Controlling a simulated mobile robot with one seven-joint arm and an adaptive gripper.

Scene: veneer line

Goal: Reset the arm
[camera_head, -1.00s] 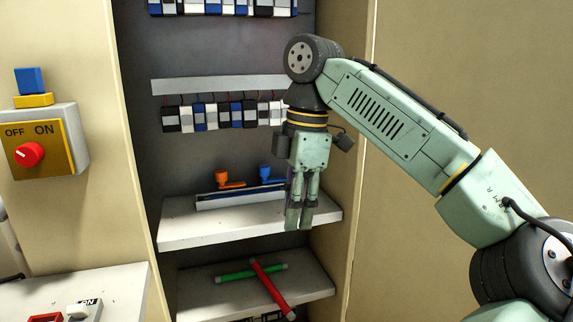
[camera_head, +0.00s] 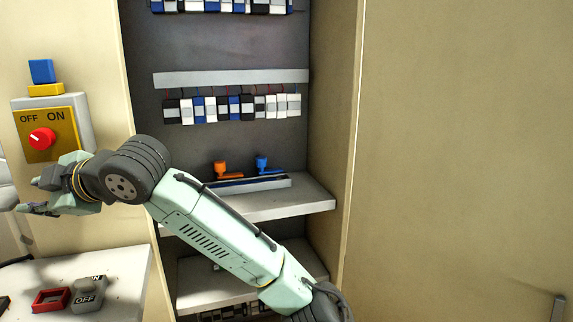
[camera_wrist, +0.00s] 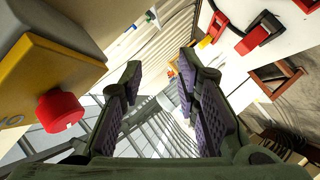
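My gripper (camera_head: 28,198) is at the left of the head view, pointing left, just below the yellow ON/OFF switch panel (camera_head: 62,121). In the wrist view its two padded fingers (camera_wrist: 160,72) stand apart with nothing between them. My arm reaches across from the lower right, in front of the cabinet's shelves. The red knob (camera_head: 42,139) on the panel is near the gripper; the knob also shows at the left of the wrist view (camera_wrist: 60,111).
Below the gripper, a white table (camera_head: 120,275) carries a red frame (camera_head: 50,299) and a grey ON/OFF switch (camera_head: 88,293). Orange and blue handles (camera_head: 263,163) stand on the upper shelf (camera_head: 300,203). The beige wall (camera_head: 460,140) at right has clear space before it.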

